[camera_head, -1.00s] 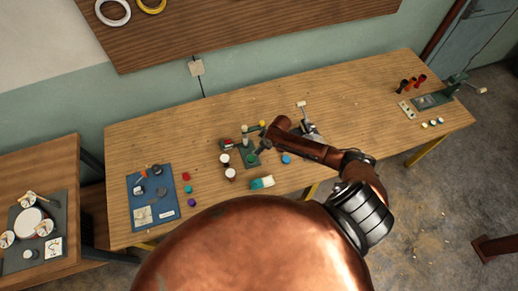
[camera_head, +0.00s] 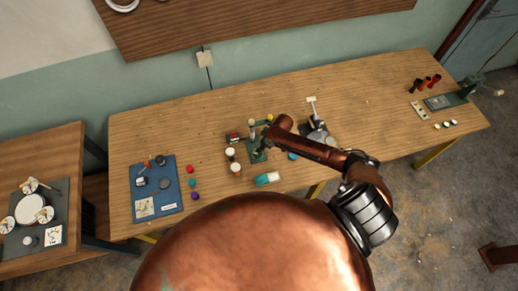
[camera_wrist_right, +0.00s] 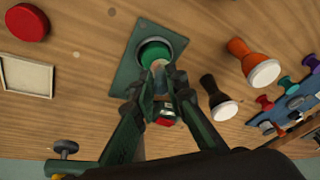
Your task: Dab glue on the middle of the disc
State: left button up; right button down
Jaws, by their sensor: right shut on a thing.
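The disc (camera_wrist_right: 155,55) is green and round, sitting in a round holder on a dark green plate (camera_wrist_right: 125,80) in the right wrist view. The plate also shows in the head view (camera_head: 258,156), partly under my right arm. My right gripper (camera_wrist_right: 160,88) is shut on a small pale-tipped thing (camera_wrist_right: 158,68), which looks like the glue applicator. Its tip overlaps the near edge of the disc in the picture; I cannot tell whether it touches. My fingers hide most of the held thing. My left gripper is not in view.
A red round lid (camera_wrist_right: 27,22) and a pale tray (camera_wrist_right: 27,76) are left. A lever press (camera_head: 315,125) stands close to my right arm. The table's right middle is clear.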

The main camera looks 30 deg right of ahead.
jog(key=d, duration=0.1)
jog(key=s+d, duration=0.1)
jog(key=shift+d, duration=0.4)
pick_arm(q)
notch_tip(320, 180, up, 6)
jog(key=p, duration=0.5)
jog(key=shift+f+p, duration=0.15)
jog(key=shift+p, duration=0.15)
pick_arm(e)
notch_tip(320, 180, up, 8)
jog(key=shift+a+f, duration=0.15)
jog(key=shift+f, duration=0.05)
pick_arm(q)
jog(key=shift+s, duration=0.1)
